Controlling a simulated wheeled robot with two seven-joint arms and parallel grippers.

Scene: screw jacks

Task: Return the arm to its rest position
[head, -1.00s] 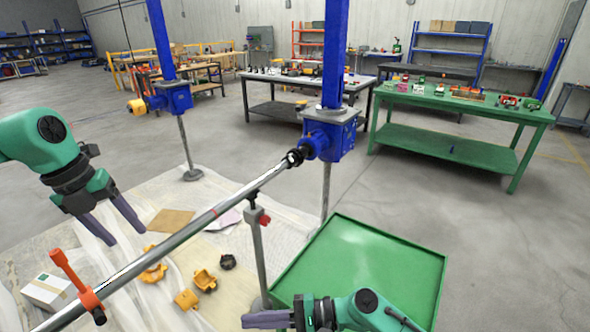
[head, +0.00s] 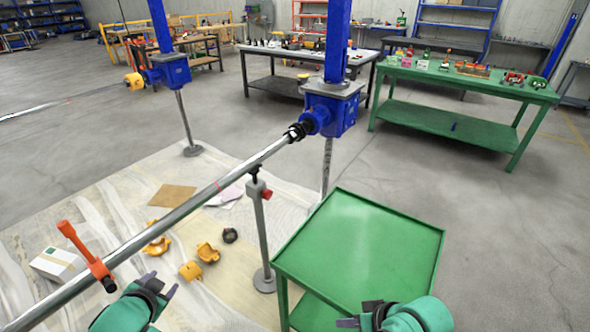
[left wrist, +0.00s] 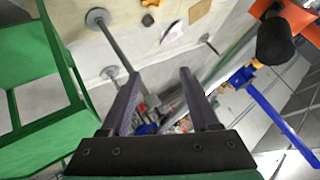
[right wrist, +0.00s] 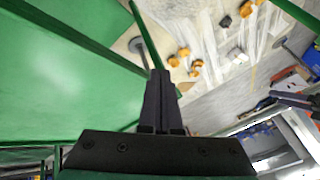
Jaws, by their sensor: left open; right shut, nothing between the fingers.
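My left gripper (head: 160,285) is low at the bottom left of the head view, near the long metal shaft (head: 190,206) and the orange-handled clamp on it. In the left wrist view its two fingers (left wrist: 158,90) are apart with nothing between them. My right gripper (head: 357,314) is at the bottom of the head view, by the front part of the green cart (head: 355,250). In the right wrist view its fingers (right wrist: 159,85) are together and hold nothing. Both upper arms are out of the head view.
A support stand (head: 259,230) holds the shaft, which runs to a blue screw jack (head: 330,112). Yellow coupling parts (head: 207,253) and a white box (head: 58,263) lie on the floor sheet. A green workbench (head: 460,90) stands at the back right.

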